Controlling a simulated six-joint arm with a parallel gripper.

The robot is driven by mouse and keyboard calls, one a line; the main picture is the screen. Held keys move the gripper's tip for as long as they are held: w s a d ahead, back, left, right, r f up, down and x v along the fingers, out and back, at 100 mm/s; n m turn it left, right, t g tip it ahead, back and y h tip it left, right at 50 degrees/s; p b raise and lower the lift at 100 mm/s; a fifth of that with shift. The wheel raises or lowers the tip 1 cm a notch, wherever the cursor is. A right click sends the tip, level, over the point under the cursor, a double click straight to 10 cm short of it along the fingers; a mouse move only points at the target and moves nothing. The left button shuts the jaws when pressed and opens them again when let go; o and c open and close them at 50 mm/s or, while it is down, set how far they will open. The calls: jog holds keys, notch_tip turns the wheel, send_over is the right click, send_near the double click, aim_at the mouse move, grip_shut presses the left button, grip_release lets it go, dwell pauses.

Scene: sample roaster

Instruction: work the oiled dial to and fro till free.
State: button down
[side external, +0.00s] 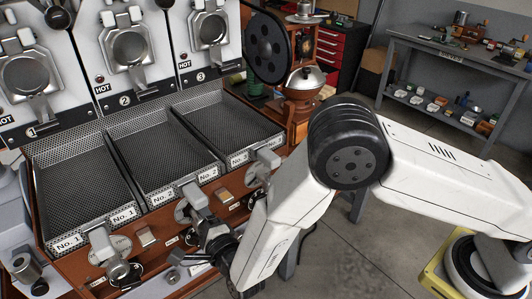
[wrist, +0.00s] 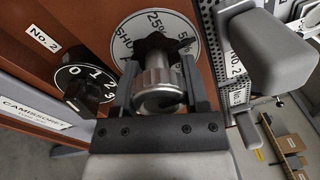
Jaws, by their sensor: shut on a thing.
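In the wrist view a round metal dial knob (wrist: 159,98) stands out from a pale round plate (wrist: 186,30) marked with "25%", "50%" and what reads as "SHUT". A dark, ragged-edged part or patch lies behind the knob, over the plate. My gripper (wrist: 158,72) is shut on the knob, one dark finger on each side. In the side external view my gripper (side external: 220,242) is at the front panel below the No. 2 tray. The knob is mostly hidden there by the gripper and arm.
A black selector (wrist: 90,86) numbered 0 to 3 sits left of my gripper. A grey lever block (wrist: 268,50) juts out close on the right. Perforated trays, including No. 2 (side external: 162,150), lie above the panel. A bench (side external: 440,60) stands behind.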

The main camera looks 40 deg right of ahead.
dwell(0.3)
jog(key=shift+c, duration=0.5)
grip_release()
jog(key=shift+s, duration=0.2)
jog(key=s, duration=0.7)
jog(key=shift+s+f, duration=0.25)
jog(key=shift+a, duration=0.15)
